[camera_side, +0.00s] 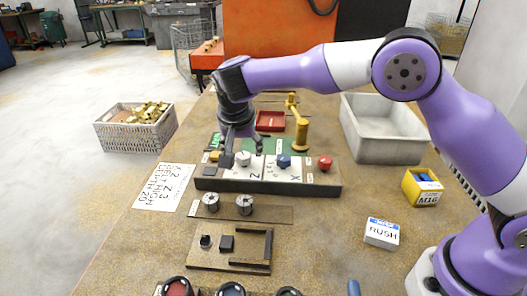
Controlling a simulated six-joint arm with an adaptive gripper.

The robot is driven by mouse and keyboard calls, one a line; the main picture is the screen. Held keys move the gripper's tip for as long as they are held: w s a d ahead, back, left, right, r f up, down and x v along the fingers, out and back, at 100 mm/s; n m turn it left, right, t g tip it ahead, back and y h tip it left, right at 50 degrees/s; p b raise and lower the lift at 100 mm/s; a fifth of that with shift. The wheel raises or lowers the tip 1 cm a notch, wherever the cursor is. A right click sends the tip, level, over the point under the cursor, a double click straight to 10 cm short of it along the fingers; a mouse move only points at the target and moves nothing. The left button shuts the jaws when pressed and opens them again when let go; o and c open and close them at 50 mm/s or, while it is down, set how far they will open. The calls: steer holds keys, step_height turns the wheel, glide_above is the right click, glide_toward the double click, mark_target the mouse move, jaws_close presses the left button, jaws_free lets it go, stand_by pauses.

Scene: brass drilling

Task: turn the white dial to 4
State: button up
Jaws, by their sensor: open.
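The white dial (243,158) sits on a dark control panel (268,187) with white label plates, left of a blue dial (284,161) and a red knob (325,163). My gripper (242,153) points down at the white dial, with one dark finger to its left and the other behind and to its right. The fingers are apart, and I cannot tell whether they touch the dial. The dial's pointer and scale numbers are too small to read. A small yellow piece (214,156) is at the panel's left end, partly behind a finger.
Behind the panel are a red tray (270,121) and a yellow brass-coloured post (301,135). A grey bin (385,152) is at right, near a yellow M16 box (422,187) and a RUSH box (382,233). Two metal cylinders (244,204) and a fixture (229,261) lie in front.

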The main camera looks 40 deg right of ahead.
steer(key=shift+x, duration=1.05)
jaws_close()
steer(key=shift+n, duration=0.7)
jaws_free()
steer(key=v, duration=1.2)
steer(key=shift+s+d, duration=0.2)
steer(key=shift+d, duration=0.05)
